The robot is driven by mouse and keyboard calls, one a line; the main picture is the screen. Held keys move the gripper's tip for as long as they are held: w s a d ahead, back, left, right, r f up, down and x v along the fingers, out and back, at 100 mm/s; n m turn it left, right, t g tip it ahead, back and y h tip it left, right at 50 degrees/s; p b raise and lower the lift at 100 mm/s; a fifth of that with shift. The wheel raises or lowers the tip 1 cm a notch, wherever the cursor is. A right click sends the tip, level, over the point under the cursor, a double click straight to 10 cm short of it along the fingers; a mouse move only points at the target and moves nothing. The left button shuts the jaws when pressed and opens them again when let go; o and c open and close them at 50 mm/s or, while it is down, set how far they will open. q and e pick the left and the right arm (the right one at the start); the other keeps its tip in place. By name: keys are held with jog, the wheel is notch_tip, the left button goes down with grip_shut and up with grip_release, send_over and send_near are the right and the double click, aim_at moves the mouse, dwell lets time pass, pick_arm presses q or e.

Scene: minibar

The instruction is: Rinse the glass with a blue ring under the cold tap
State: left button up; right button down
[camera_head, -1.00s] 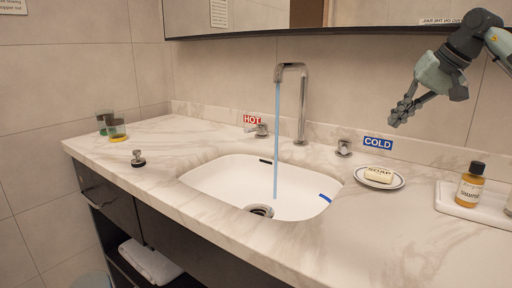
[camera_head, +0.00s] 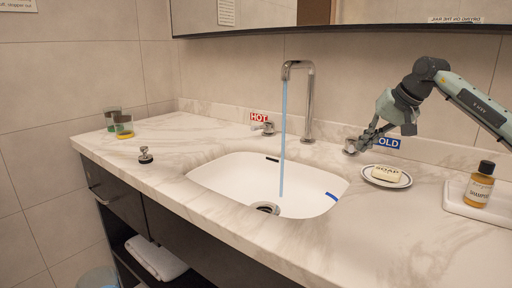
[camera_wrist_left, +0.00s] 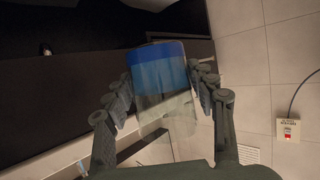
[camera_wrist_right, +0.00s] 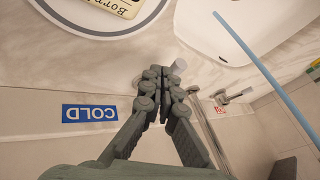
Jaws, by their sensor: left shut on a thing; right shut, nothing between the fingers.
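The glass with a blue ring (camera_wrist_left: 158,70) is between the fingers of my left gripper (camera_wrist_left: 164,84) in the left wrist view. That gripper is shut on it; neither shows clearly in the head view. My right gripper (camera_head: 360,146) is shut and empty, its fingertips at the cold tap (camera_head: 350,147) beside the blue COLD label (camera_head: 387,142). In the right wrist view the closed fingers (camera_wrist_right: 162,72) are close to the tap's knob (camera_wrist_right: 178,66); I cannot tell if they touch. A blue stream of water (camera_head: 283,140) runs from the spout (camera_head: 291,66) into the basin (camera_head: 235,180).
The hot tap (camera_head: 265,126) is left of the spout. A soap dish (camera_head: 404,181) and a tray with a bottle (camera_head: 480,185) are on the right. Two other glasses (camera_head: 124,127) and a stopper (camera_head: 145,156) are on the left of the counter.

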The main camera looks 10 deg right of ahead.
pick_arm(q)
jog(key=shift+r, duration=0.1)
notch_tip(320, 180, up, 2)
jog(key=shift+r+p, duration=0.1)
jog(key=shift+p, duration=1)
jog(key=shift+r, duration=0.15)
pick_arm(e)
jog(key=shift+w+a+r+m+h, duration=0.1)
jog(key=shift+w+a+m+h, duration=0.1)
jog(key=shift+a, duration=0.25)
jog(key=shift+w+a+r+m+h, duration=0.1)
jog(key=shift+w+a+m, duration=0.1)
jog(key=shift+a, duration=0.2)
pick_arm(q)
jog(key=shift+r+p, duration=0.45)
jog(key=shift+p, duration=0.15)
pick_arm(e)
jog(key=shift+a, duration=0.35)
jog(key=shift+w+a+f, duration=0.1)
jog(key=shift+w, duration=0.05)
jog(key=shift+f, duration=0.15)
